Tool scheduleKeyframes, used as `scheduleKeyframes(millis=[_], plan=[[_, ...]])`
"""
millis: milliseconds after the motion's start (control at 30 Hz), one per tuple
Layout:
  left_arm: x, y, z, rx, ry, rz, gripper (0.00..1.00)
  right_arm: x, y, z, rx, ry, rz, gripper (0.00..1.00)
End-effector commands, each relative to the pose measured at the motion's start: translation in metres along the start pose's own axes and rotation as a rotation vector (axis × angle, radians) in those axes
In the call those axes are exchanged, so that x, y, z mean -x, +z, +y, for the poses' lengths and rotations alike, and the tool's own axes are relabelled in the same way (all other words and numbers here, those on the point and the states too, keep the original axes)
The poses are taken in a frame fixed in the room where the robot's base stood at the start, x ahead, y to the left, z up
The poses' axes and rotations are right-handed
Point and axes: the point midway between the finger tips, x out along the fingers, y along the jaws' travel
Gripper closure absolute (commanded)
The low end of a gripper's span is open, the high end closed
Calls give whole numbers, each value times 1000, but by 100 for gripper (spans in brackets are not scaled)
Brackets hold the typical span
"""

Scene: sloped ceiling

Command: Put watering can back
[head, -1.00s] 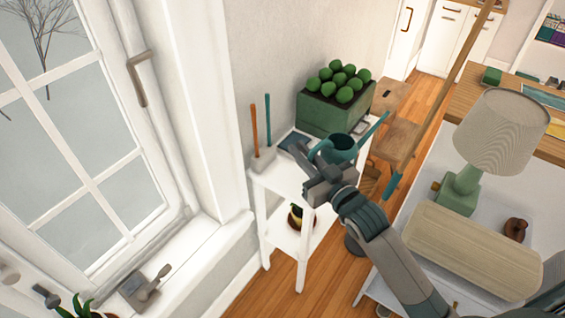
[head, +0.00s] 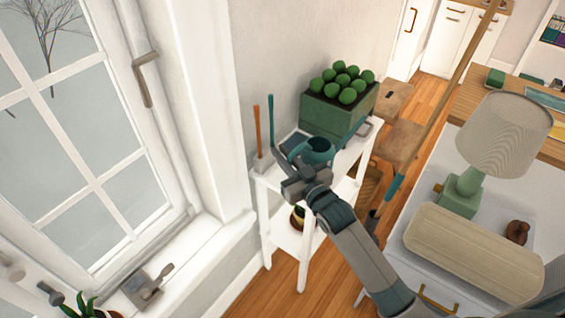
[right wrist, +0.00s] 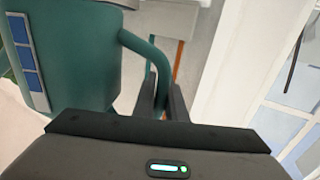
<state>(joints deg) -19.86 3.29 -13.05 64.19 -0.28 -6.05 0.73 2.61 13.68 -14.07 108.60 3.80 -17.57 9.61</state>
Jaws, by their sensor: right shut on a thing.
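The teal watering can (head: 320,148) is over the top of the white shelf stand, in front of the green planter, with its spout pointing right. My right gripper (head: 291,168) is shut on its handle, at the can's left side. In the right wrist view, the can's body (right wrist: 78,60) fills the left and its curved handle (right wrist: 150,52) runs down between the fingers (right wrist: 165,103). I cannot tell whether the can's base touches the shelf top, since the gripper hides part of it. My left gripper is not in view.
The white stand (head: 268,180) holds the green planter (head: 335,115) at the back and orange and teal hand tools (head: 258,135) at the left corner. The window is left; a lamp (head: 500,135) stands right.

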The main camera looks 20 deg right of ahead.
Motion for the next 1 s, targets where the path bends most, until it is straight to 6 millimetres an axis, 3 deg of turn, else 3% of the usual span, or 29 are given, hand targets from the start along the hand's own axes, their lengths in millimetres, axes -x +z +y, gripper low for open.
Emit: scheduleKeyframes(millis=[300, 733, 767, 833, 1000], plan=[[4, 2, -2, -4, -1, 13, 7, 0, 30, 0, 2, 0, 3, 100], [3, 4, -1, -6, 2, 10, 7, 0, 35, 0, 2, 0, 3, 100], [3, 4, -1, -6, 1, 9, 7, 0, 38, -1, 0, 0, -2, 86], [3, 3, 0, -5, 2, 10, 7, 0, 37, -1, -1, 0, -2, 70], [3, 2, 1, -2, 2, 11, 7, 0, 37, -1, -1, 0, -1, 70]])
